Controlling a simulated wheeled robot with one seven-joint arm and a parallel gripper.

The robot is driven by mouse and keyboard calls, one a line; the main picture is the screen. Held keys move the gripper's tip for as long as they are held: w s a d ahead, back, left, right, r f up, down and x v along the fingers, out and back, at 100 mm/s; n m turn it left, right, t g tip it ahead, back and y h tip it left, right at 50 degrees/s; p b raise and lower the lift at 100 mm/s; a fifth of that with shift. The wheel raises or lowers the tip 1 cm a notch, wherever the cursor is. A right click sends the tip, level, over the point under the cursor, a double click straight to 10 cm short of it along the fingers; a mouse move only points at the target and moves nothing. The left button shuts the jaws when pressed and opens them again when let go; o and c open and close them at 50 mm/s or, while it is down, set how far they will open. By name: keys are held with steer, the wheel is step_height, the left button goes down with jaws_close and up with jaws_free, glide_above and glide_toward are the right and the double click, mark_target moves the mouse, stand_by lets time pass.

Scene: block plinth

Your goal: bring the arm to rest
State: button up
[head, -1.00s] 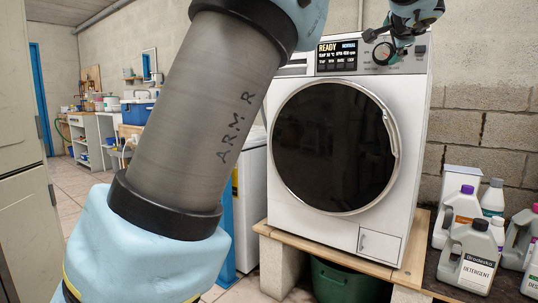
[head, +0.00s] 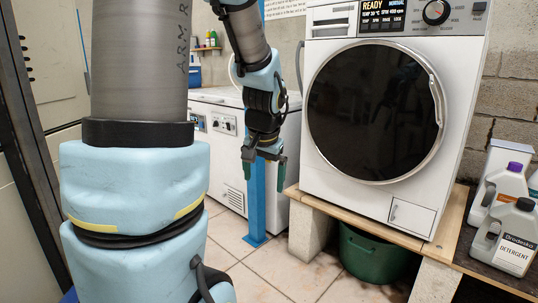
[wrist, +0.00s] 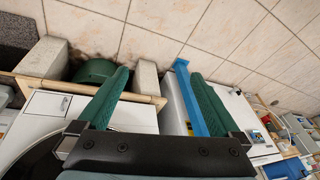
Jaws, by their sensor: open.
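My gripper (head: 264,174) hangs pointing down in the head view, to the left of the washing machine (head: 325,195) and apart from it. Its two green fingers are spread, with nothing between them. The wrist view shows the same open gripper (wrist: 161,76), its fingers toward the tiled floor (wrist: 150,42). The machine's round dark door (head: 372,110) is shut, and its display (head: 386,14) reads READY. The round dial (head: 436,12) stands to the right of the display.
The machine stands on a wooden board (head: 365,228) over pale blocks (head: 313,232). A green tub (head: 372,258) sits beneath. A blue post (head: 256,205) and a white appliance (head: 222,150) are behind my gripper. Detergent jugs (head: 510,238) stand at the right. Floor is clear at front centre.

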steer(key=s+a+f+n+g, duration=0.2)
steer(key=s+a+f+n, duration=0.25)
steer(key=s, duration=0.65)
step_height(320, 180, up, 24)
steer(key=p, duration=2.4)
steer(key=shift+a+f+m+p, duration=0.15)
steer(key=shift+a+m+p, duration=0.2)
steer(key=shift+a, duration=0.05)
